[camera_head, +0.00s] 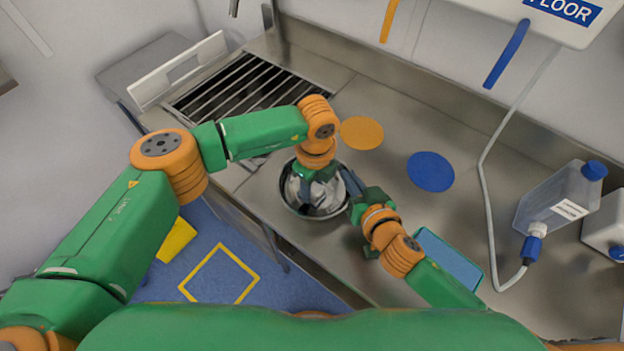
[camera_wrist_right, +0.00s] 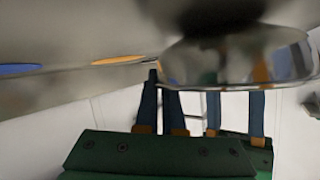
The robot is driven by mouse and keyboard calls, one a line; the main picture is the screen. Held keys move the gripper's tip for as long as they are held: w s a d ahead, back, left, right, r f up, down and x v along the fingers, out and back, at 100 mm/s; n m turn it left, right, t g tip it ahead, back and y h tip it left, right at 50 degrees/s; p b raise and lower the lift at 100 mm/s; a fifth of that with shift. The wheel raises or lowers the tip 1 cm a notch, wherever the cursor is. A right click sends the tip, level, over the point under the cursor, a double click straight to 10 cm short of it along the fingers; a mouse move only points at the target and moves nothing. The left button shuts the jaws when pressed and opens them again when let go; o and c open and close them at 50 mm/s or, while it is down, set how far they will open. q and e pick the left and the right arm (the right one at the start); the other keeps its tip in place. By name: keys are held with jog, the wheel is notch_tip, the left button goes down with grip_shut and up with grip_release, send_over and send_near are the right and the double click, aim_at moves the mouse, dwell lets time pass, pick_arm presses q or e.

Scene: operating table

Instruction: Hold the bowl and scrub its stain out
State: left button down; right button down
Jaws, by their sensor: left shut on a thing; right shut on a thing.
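The shiny metal bowl (camera_head: 296,206) stands upright on the steel counter, in front of the drain grille. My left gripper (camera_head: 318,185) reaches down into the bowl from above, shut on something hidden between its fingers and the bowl. My right gripper (camera_head: 352,186) is at the bowl's right rim, shut on it. In the right wrist view, the bowl (camera_wrist_right: 245,58) fills the upper right, blurred, with the right gripper's blue fingers (camera_wrist_right: 196,96) below it. The bowl's inside shows pale and dark patches; I cannot tell which is a stain.
An orange disc (camera_head: 361,132) and a blue disc (camera_head: 430,171) lie on the counter behind. A teal tray (camera_head: 452,262) lies beside my right arm. The drain grille (camera_head: 245,95) is at back left.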

pick_arm(q)
jog(key=shift+s, duration=0.3)
jog(key=shift+w+a, duration=0.2)
jog(key=shift+w, duration=0.95)
jog(key=shift+s+d, duration=0.25)
jog(key=shift+s, duration=0.9)
jog(key=shift+w+a, duration=0.25)
jog(key=shift+w, duration=0.9)
jog(key=shift+s+d, duration=0.2)
jog(key=shift+s, duration=0.95)
jog(key=shift+w+a, duration=0.2)
jog(key=shift+w, duration=0.95)
jog(key=shift+s+d, duration=0.1)
jog(key=shift+s, duration=0.45)
jog(key=shift+s+d+r, duration=0.1)
jog(key=shift+d+r, duration=0.05)
jog(key=shift+r, duration=3.4)
